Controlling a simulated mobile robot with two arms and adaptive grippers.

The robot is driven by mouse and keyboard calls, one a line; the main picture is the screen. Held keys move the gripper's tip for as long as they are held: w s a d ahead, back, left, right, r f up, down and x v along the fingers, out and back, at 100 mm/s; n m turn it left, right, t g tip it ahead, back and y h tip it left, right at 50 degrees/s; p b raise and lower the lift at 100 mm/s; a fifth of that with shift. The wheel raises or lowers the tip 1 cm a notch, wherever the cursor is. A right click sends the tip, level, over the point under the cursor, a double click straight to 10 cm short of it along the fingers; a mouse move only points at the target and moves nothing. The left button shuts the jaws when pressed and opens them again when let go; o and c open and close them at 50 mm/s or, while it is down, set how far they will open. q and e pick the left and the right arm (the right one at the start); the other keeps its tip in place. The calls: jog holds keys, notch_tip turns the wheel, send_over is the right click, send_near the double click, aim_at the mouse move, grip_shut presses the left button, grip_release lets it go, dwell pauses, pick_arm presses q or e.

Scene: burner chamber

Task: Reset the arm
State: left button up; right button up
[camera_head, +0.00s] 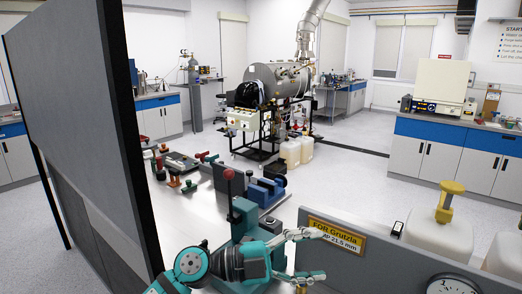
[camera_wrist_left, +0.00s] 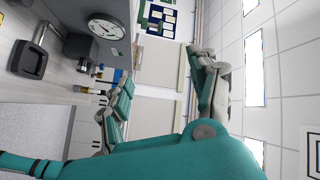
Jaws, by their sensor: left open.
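My left arm comes in from the bottom left of the head view, teal with a grey joint. Its gripper (camera_head: 314,256) is open and empty, its two fingers apart and pointing right, in front of the grey panel with the yellow label (camera_head: 336,236). In the left wrist view the same gripper (camera_wrist_left: 160,68) shows its two teal fingers spread wide with nothing between them. My right gripper is not in view.
A tall dark partition (camera_head: 85,130) stands close on the left. The metal bench (camera_head: 185,225) carries valves and a red-knobbed lever (camera_head: 229,176). A round dial (camera_head: 452,285) and a white container with a yellow top (camera_head: 440,235) are at the right. Open floor (camera_head: 340,165) lies beyond.

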pick_arm(q)
jog(key=w+a+r+n+t+y, duration=0.1)
jog(key=w+a+n+t+y, duration=0.1)
jog(key=a+n+t, duration=0.55)
jog(key=w+a+r+n+t+y, duration=0.1)
jog(key=w+a+n+t+y, duration=0.2)
jog(key=n+t, duration=0.65)
jog(key=s+a+f+n+g+y, duration=0.25)
jog(key=a+f+n+y, duration=0.25)
jog(key=a+f+y, duration=0.4)
jog(key=s+a+f+n+g+y, duration=0.1)
jog(key=s+a+f+n+y, duration=0.2)
jog(key=a+f+n+y, duration=0.5)
jog(key=s+a+f+m+g+h, duration=0.1)
jog(key=s+f+g+h, duration=0.1)
jog(key=s+f+g, duration=0.75)
jog(key=s+a+f+m+g+h, duration=0.15)
jog(key=s+f, duration=0.55)
jog(key=s, duration=0.7)
notch_tip(320, 180, down, 27)
jog(key=s+g, duration=0.2)
jog(key=s, duration=0.1)
jog(key=s+a+f+g, duration=0.1)
jog(key=s+a+f, duration=0.1)
jog(key=s+f, duration=1.3)
jog(key=shift+s+a+f+m+b, duration=0.35)
jog(key=shift+s+f+b, duration=0.05)
jog(key=shift+s, duration=0.05)
